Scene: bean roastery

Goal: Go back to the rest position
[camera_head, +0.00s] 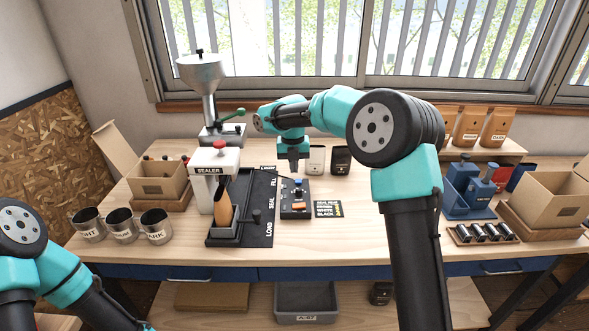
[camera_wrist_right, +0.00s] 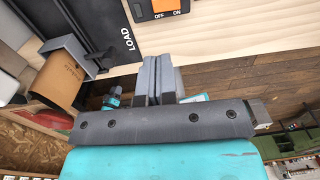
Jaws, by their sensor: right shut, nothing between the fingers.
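My right gripper (camera_head: 293,163) is above the table, over the back of a dark control box (camera_head: 296,213) with an orange switch. It is shut and empty; in the right wrist view its two grey fingers (camera_wrist_right: 160,78) meet with nothing between them. My left arm shows at the lower left of the head view, but its gripper is out of the picture.
A sealer (camera_head: 215,163) stands left of the box, with a brown pouch (camera_head: 223,203) upright in its tray. Several steel cups (camera_head: 121,226) stand farther left. A hopper machine (camera_head: 203,80) is behind.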

